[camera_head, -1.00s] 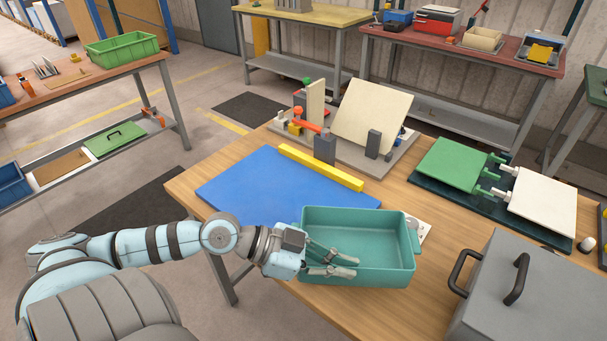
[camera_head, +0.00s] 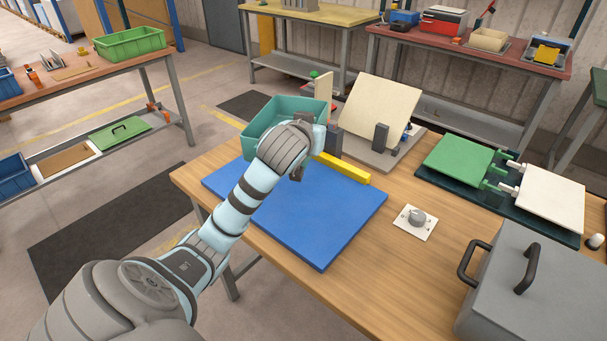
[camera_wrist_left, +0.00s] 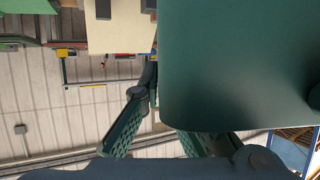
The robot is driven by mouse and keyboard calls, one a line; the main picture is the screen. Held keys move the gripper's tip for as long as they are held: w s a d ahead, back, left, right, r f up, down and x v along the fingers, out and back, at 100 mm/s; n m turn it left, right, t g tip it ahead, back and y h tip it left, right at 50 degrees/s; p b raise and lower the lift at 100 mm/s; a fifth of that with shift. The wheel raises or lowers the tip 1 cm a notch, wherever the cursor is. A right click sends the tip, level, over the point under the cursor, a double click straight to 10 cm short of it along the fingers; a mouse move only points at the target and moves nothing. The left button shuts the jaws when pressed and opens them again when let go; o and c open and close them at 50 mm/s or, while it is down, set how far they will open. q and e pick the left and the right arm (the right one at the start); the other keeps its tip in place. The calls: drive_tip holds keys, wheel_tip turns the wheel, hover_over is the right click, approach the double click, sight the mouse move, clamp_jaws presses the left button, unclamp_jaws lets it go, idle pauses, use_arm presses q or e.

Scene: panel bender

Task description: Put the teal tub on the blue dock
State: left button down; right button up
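The teal tub (camera_head: 262,118) is over the far end of the blue dock (camera_head: 300,215), a flat blue slab on the wooden table. It looks raised, but its underside is largely hidden and I cannot tell the gap. My left arm reaches across the dock, and its wrist covers the tub's front. My left gripper (camera_wrist_left: 160,115) is shut on the tub; its fingertips are hidden in the head view. In the left wrist view the tub's wall (camera_wrist_left: 240,60) fills the upper right, against the fingers. My right gripper is in neither view.
A yellow bar (camera_head: 345,168) lies along the dock's far edge, with a grey block (camera_head: 333,142) and fixture with a tilted cream panel (camera_head: 380,112) behind. A knob plate (camera_head: 415,220) and grey handled box (camera_head: 530,290) are to the right. The dock's near part is clear.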

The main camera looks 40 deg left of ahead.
use_arm(q)
wheel_tip(320, 180, down, 16)
drive_tip(key=b, duration=0.4)
drive_tip(key=shift+f, duration=0.1)
drive_tip(key=c, duration=1.8)
unclamp_jaws()
drive_tip(key=p+v, duration=0.2)
drive_tip(key=v, duration=1)
drive_tip(key=shift+p, duration=0.4)
